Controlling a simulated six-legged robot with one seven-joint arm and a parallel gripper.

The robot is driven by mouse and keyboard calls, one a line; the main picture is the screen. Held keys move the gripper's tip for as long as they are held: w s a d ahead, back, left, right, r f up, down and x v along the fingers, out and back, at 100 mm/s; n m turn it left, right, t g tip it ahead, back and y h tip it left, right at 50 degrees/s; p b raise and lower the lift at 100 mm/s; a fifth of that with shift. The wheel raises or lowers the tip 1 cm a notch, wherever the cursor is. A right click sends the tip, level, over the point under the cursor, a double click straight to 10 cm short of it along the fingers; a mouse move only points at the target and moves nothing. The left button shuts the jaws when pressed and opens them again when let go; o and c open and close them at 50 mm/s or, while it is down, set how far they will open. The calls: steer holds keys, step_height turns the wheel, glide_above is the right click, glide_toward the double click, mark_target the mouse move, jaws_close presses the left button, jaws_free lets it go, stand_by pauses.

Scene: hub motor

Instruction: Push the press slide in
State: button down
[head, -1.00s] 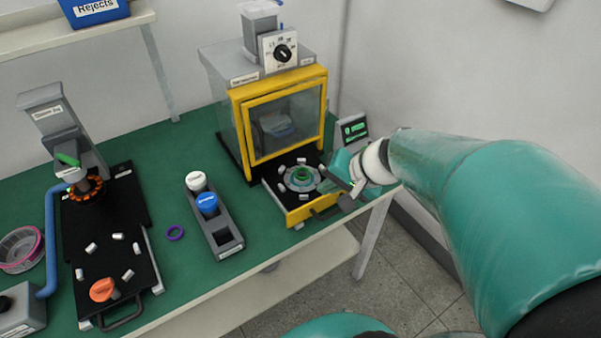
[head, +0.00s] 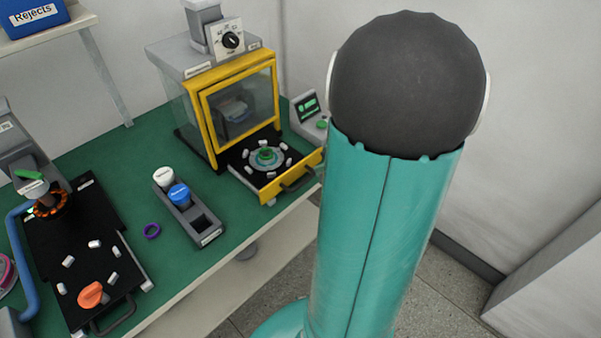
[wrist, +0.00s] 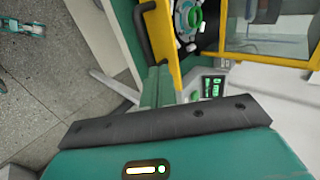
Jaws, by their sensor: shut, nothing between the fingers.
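The press (head: 205,125) with its yellow frame and clear window stands at the back of the green table in the head view. Its slide (head: 275,191) is pulled out toward the front, with a yellow front and a dark handle (head: 297,182). A ring-shaped part with a green centre (head: 266,157) lies on the slide, with several small white pieces around it. In the wrist view, the yellow slide front (wrist: 166,45) and handle (wrist: 142,30) are just beyond my gripper (wrist: 157,72), which is shut and empty. I cannot tell whether it touches them.
A small display unit (head: 307,110) stands right of the press. A grey rack with white and blue-capped items (head: 205,230), a purple ring (head: 152,231) and a black fixture (head: 50,240) are to the left. Floor is open before the table.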

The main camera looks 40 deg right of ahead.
mark_target(298, 173)
steer(key=x, duration=0.8)
steer(key=shift+w+f, duration=0.15)
steer(key=shift+w, duration=0.15)
steer(key=w, duration=1.7)
steer(key=shift+w+a, duration=0.2)
steer(key=shift+a, duration=0.05)
